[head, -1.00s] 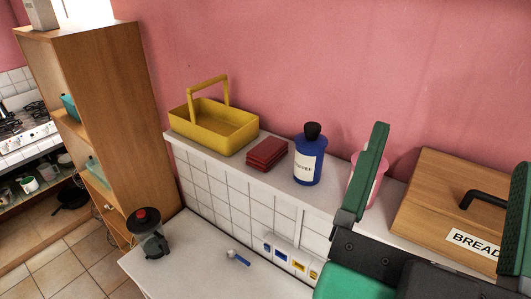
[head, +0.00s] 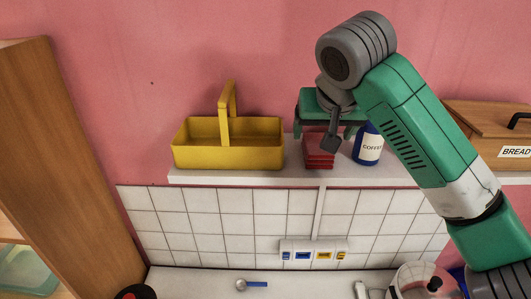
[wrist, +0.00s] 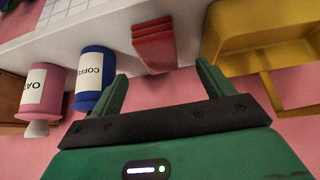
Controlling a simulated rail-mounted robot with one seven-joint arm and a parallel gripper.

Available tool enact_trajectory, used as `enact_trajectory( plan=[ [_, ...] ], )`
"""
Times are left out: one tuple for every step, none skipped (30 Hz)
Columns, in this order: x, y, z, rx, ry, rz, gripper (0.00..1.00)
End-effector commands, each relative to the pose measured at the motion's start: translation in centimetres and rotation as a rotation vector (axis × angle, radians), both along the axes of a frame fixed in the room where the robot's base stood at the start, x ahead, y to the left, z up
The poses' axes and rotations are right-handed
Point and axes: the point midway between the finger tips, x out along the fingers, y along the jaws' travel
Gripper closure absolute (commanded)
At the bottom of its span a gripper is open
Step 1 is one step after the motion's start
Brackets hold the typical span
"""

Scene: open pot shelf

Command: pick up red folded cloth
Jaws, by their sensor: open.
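The red folded cloth (head: 319,160) lies as a flat layered stack on the white ledge, between the yellow basket and the blue coffee canister. In the wrist view the cloth (wrist: 153,46) appears beyond the fingertips, roughly in line with the gap between them. My gripper (head: 325,133) is at the back of the ledge, at or just above the cloth in the head view, with its fingers spread to either side. In the wrist view my gripper (wrist: 162,70) is open with nothing between its fingers. My wrist hides part of the cloth's top in the head view.
The yellow basket (head: 228,152) with its raised handle stands left of the cloth. The blue coffee canister (head: 369,150) stands close on the right. The wrist view also shows a pink canister (wrist: 42,90). A wooden bread box (head: 490,120) is further right. The pink wall is behind.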

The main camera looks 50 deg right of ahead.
Motion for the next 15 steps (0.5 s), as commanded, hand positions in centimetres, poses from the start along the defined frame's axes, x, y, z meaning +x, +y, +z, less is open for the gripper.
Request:
enact_trajectory(
  plan=[
    [0.1, -0.1, -0.2, 0.001, 0.000, 0.001, 0.20],
    [0.2, -0.2, -0.4, 0.001, 0.000, 0.001, 0.20],
    [0.4, -0.5, -0.8, 0.001, 0.000, 0.001, 0.20],
    [0.5, -0.7, -1.2, 0.001, 0.000, 0.001, 0.20],
    [0.7, -0.8, -1.5, 0.001, 0.000, 0.001, 0.20],
    [0.8, -1.0, -1.8, 0.001, -0.001, 0.002, 0.20],
    [0.9, -1.1, -2.0, 0.000, -0.002, 0.003, 0.20],
    [0.9, -1.1, -2.1, -0.001, -0.002, 0.004, 0.20],
    [1.0, -1.2, -2.2, -0.001, -0.002, 0.004, 0.20],
    [1.1, -1.3, -2.3, -0.001, -0.001, 0.004, 0.20],
    [1.3, -1.6, -2.5, 0.000, -0.001, 0.003, 0.20],
    [1.5, -2.0, -3.0, 0.000, 0.000, 0.002, 0.20],
    [1.8, -2.3, -3.4, 0.000, 0.001, 0.003, 0.20],
    [2.0, -2.6, -3.8, -0.001, 0.000, 0.003, 0.20],
    [2.3, -2.9, -4.5, -0.001, -0.001, 0.004, 0.20]
  ],
)
